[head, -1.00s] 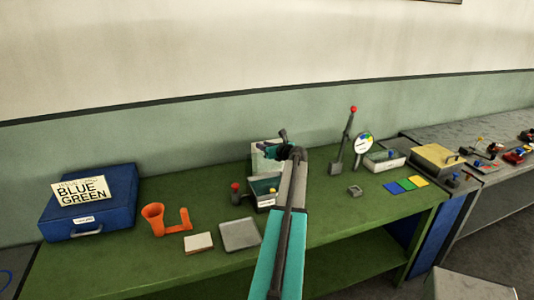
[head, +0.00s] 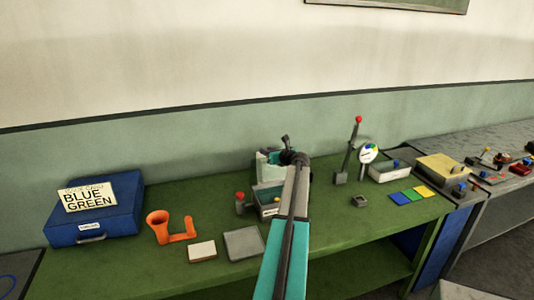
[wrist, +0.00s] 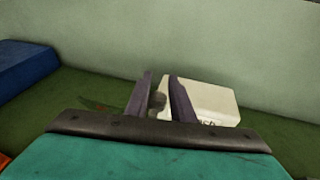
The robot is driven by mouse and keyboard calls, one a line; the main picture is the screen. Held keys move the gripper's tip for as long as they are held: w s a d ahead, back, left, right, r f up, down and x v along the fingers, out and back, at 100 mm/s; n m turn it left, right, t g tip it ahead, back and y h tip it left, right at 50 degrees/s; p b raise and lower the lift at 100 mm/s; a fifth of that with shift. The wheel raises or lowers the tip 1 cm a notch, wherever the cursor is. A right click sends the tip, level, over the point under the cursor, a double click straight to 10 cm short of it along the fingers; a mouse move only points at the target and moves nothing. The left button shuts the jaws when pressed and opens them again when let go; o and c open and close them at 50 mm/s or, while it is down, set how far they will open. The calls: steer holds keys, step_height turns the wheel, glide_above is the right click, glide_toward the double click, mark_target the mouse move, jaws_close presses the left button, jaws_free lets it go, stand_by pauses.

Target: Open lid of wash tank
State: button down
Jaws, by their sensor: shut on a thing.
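The wash tank looks to be the small grey box (head: 269,211) with a pale label on its front, on the green bench; its top is open. A pale panel, apparently its lid (head: 261,167), stands raised at the tank's back. The panel also shows as a cream slab in the wrist view (wrist: 208,98), just right of the fingers. My gripper (wrist: 160,80) is shut on a small grey knob (wrist: 158,101), which seems to belong to the lid. In the head view my arm hides part of the tank, the lid and the grip.
A red-knobbed post (head: 240,203) stands close left of the tank. Left are a grey tray (head: 244,244), an orange holder (head: 160,228) and a blue case (head: 95,222). Right are a red-tipped lever (head: 349,150) and a pale bin (head: 390,172). The wall is close behind.

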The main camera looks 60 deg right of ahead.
steer(key=shift+a+f, duration=0.1)
steer(key=shift+f, duration=0.75)
steer(key=c, duration=1.6)
jaws_free()
steer(key=shift+o, duration=0.3)
steer(key=shift+w+d+f, duration=0.15)
steer(key=shift+d+f, duration=0.05)
steer(key=shift+s+a+r+p, duration=0.1)
steer(key=shift+s+r+p, duration=0.2)
steer(key=shift+r, duration=0.25)
steer(key=shift+s+r+p, duration=0.2)
steer(key=shift+r+p, duration=0.2)
steer(key=shift+r, duration=0.1)
steer(key=s+a+r+p, duration=0.2)
steer(key=s+r+p, duration=0.2)
steer(key=r, duration=0.8)
steer(key=shift+s+r+p, duration=0.2)
steer(key=shift+s+p, duration=0.15)
steer(key=shift+s, duration=0.75)
